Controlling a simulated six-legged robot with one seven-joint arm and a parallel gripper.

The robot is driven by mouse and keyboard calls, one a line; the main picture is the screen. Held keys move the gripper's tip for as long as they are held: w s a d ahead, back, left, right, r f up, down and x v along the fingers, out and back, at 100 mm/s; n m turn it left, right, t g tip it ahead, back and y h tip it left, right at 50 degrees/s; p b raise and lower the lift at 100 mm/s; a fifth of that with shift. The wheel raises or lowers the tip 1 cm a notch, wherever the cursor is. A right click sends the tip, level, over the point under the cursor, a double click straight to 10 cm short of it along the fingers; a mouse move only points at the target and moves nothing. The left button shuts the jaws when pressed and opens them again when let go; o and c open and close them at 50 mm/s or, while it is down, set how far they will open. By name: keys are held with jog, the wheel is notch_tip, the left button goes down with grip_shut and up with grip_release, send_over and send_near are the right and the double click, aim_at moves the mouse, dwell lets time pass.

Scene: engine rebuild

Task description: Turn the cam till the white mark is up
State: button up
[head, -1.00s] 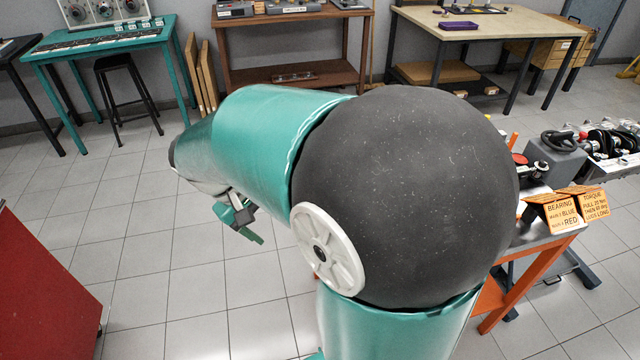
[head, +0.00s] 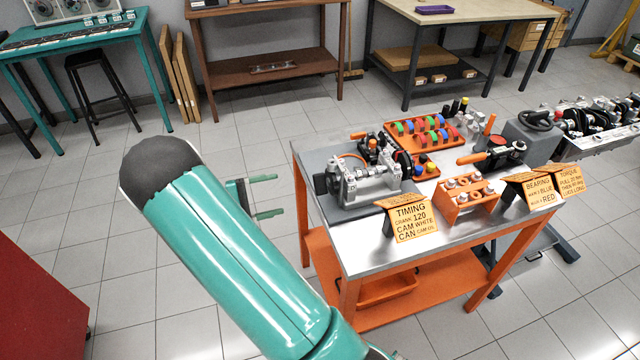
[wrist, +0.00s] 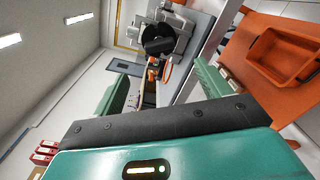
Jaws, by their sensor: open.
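The timing rig with the cam (head: 362,184) is a grey and silver assembly at the left end of the steel-topped orange table. I cannot make out the white mark on it. In the wrist view a dark round disc (wrist: 158,40) on the rig's grey body shows ahead, beyond the fingers. My gripper (head: 266,196) is left of the table, apart from it, its two green fingers pointing toward the rig. It is open and empty. The wrist view also shows the two fingers (wrist: 160,88) wide apart at either side, with nothing between them.
A timing sign (head: 409,220) stands at the table's front edge, right of the rig. An orange holder (head: 467,196) and a rack of coloured parts (head: 425,132) stand farther right and behind. An orange bin (head: 388,288) sits on the lower shelf.

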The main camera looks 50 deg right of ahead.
aim_at(320, 184)
jog(key=x, duration=1.4)
jog(key=shift+w+f, duration=0.1)
jog(key=shift+w, duration=0.1)
jog(key=shift+c, duration=0.5)
jog(key=c, duration=0.6)
